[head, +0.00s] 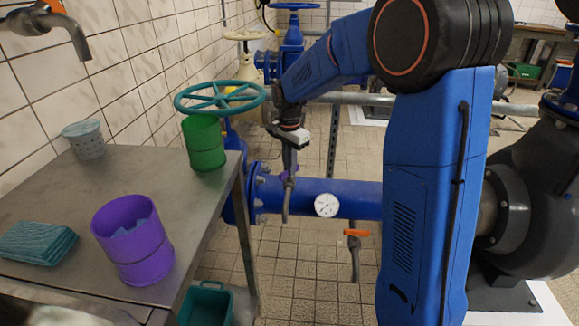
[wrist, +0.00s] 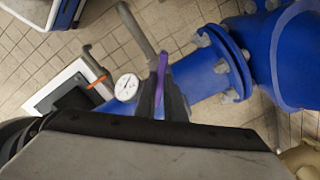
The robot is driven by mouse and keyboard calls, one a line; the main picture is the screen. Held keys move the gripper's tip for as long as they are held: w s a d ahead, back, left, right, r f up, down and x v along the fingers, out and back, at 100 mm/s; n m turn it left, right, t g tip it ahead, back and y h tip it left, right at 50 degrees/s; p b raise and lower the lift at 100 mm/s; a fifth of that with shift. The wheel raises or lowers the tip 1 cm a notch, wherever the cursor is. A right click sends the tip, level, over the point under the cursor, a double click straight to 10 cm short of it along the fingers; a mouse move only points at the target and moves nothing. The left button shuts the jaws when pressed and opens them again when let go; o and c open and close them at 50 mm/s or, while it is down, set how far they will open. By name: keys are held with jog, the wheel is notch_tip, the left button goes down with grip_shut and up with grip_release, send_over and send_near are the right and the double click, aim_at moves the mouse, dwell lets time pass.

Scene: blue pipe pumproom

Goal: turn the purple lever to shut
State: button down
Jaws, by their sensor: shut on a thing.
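The purple lever (head: 288,177) sits on a small valve on the blue pipe (head: 348,190), above a grey spout (head: 285,206). It is mostly hidden by my gripper (head: 289,166), which reaches down onto it from above. In the wrist view the purple lever (wrist: 161,80) shows as a narrow strip between the dark fingers. My gripper is shut on it. How far the lever is turned is hard to tell from these views.
A round white gauge (head: 326,205) and a valve with an orange lever (head: 356,232) are to the right. A teal handwheel (head: 220,97) is at left. A metal table (head: 70,195) holds a purple container (head: 133,240) and a green cup (head: 203,143). A green crate (head: 206,303) stands below.

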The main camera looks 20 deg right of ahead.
jog(key=m, duration=0.5)
jog(key=shift+m, duration=0.3)
jog(key=m, duration=0.4)
jog(key=shift+m, duration=0.3)
jog(key=c, duration=1.8)
grip_release()
jog(key=shift+c, duration=0.2)
jog(key=shift+r, duration=0.1)
notch_tip(320, 180, up, 17)
jog(key=shift+r, duration=0.15)
